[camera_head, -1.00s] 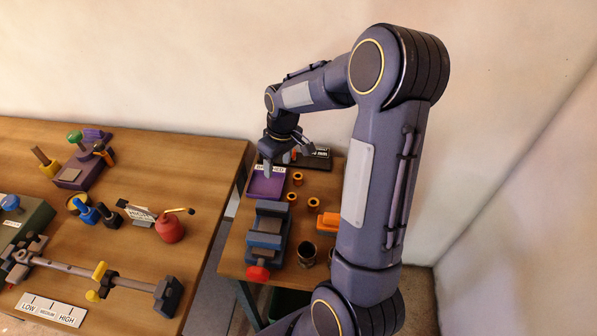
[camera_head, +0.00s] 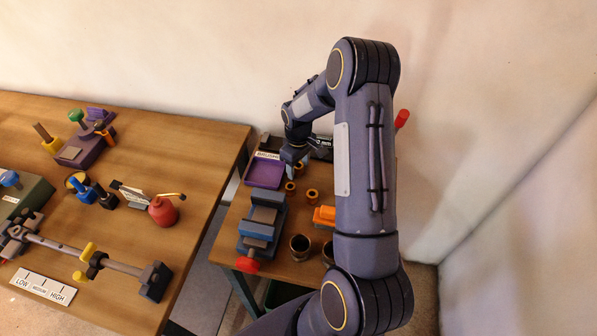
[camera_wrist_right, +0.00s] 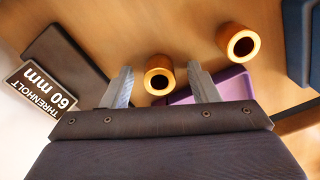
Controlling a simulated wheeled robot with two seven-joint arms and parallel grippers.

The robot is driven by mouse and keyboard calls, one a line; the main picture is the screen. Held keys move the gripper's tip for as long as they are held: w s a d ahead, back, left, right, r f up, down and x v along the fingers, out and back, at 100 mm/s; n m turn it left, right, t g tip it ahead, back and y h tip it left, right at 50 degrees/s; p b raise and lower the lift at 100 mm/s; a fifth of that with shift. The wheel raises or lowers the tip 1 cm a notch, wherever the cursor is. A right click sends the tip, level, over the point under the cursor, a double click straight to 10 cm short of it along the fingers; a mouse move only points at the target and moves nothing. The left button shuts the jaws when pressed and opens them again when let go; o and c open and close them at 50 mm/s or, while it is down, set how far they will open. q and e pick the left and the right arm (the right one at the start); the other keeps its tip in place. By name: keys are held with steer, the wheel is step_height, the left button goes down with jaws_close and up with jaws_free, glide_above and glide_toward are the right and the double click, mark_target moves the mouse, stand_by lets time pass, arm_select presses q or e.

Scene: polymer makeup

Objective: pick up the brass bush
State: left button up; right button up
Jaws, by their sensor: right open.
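Several brass bushes stand on the small table, one by my gripper (camera_head: 299,169), one nearer (camera_head: 290,187) and one to the right (camera_head: 312,195). My right gripper (camera_head: 291,171) points down beside the far bush, at the right edge of the purple tray. In the wrist view its fingers (camera_wrist_right: 158,67) are open, with one bush (camera_wrist_right: 158,78) between them in the picture and not gripped. Whether the tips are level with it I cannot tell. Another bush (camera_wrist_right: 238,42) lies outside the fingers to the right. My left gripper is out of view.
The purple tray (camera_head: 263,174) is close by the fingers. A dark block with a 60 mm label (camera_wrist_right: 45,90) is to the left in the wrist view. A blue vice (camera_head: 262,217), an orange object (camera_head: 325,216) and a dark cup (camera_head: 300,246) stand nearer.

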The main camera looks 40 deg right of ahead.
steer(key=shift+f, duration=0.1)
steer(key=c, duration=1)
steer(key=shift+c, duration=0.2)
